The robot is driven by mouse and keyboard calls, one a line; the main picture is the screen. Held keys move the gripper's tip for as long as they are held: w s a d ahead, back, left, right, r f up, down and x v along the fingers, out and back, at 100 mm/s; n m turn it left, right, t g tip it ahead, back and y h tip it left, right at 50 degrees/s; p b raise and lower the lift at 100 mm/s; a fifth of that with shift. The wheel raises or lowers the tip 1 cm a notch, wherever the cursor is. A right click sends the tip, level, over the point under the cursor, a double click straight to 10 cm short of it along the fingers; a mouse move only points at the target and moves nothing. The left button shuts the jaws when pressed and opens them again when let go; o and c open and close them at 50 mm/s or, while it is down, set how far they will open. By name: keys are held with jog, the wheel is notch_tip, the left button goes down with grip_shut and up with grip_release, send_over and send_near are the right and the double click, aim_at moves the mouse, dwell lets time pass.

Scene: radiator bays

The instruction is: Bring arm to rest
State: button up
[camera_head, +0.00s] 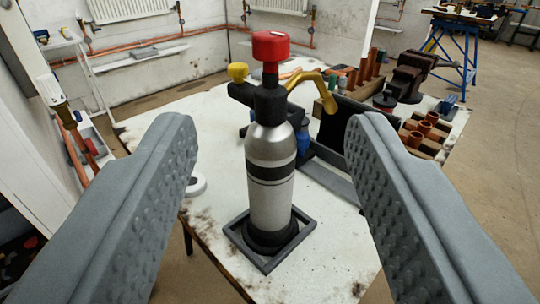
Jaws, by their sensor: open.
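My gripper (270,150) is open. Its two grey studded fingers reach in from the lower left and lower right, with a wide gap between them. In that gap a silver torch bottle (270,178) with a black band stands upright on the table. It has a red cap (271,45), a yellow knob (238,72) and a bent brass nozzle (315,86). Its base sits inside a dark square frame (245,258). Neither finger appears to touch the bottle. My arm itself is not in view.
The white worktable (215,225) carries a dark rack, blue items and copper fittings (425,128) behind the bottle. Pipes and a radiator (128,8) line the back wall. Open floor (490,160) lies right, with a blue trestle (455,45) beyond.

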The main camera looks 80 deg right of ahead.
jog(key=s+a+r+n+t+y, duration=0.3)
jog(key=s+r+n+t+y, duration=0.5)
jog(key=s+r+t, duration=1)
jog(key=s+a+f+n+y, duration=0.2)
jog(key=s+n+y, duration=0.15)
jog(key=s, duration=0.35)
jog(key=s+a+f+n+y, duration=0.1)
jog(key=s+a+n+y, duration=0.15)
jog(key=s+y, duration=0.4)
jog(key=s+f+n+g, duration=0.1)
jog(key=s+f+g, duration=0.3)
jog(key=s+f, duration=0.8)
jog(key=shift+s+n, duration=0.4)
jog(key=shift+s, duration=0.45)
